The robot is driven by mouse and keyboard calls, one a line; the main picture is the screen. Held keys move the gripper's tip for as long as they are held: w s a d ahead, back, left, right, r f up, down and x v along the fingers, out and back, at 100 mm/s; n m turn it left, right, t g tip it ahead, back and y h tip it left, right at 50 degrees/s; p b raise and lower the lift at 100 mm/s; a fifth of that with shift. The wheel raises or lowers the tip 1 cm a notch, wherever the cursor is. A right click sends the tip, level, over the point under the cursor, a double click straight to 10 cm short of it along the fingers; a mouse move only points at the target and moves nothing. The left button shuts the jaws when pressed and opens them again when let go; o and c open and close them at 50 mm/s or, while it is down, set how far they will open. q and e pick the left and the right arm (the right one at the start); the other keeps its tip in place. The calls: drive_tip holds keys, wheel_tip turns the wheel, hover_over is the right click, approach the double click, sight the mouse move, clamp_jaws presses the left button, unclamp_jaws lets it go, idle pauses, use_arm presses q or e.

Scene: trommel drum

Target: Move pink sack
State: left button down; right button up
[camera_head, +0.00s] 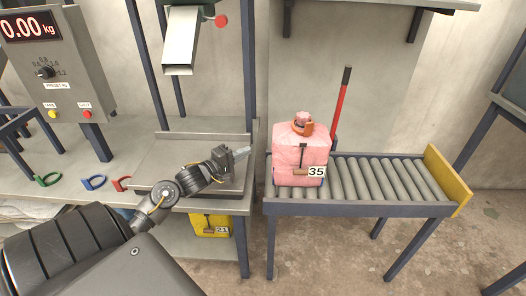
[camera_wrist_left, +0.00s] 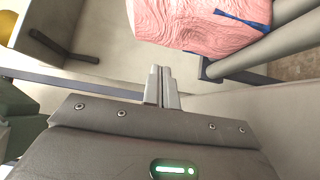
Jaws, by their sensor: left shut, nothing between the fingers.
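The pink sack (camera_head: 301,151) stands upright on the left end of the roller conveyor (camera_head: 386,181). Its neck is tied with an orange band, and a tag on its front reads 35. My left gripper (camera_head: 241,153) is shut and empty, to the left of the sack and apart from it, above the grey platform. In the left wrist view the closed fingers (camera_wrist_left: 161,88) are in the middle, and part of the pink sack (camera_wrist_left: 200,22) shows beyond them at the top. My right gripper is not in view.
A yellow sack (camera_head: 211,224) tagged 21 sits on a shelf below the bench. A metal chute (camera_head: 181,42) hangs above the platform (camera_head: 190,160).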

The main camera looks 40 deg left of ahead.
use_arm(q)
drive_tip(key=w+d, duration=0.3)
drive_tip(key=w, duration=0.2)
drive_tip(key=shift+w+d+b, duration=0.3)
drive_tip(key=shift+b, duration=0.1)
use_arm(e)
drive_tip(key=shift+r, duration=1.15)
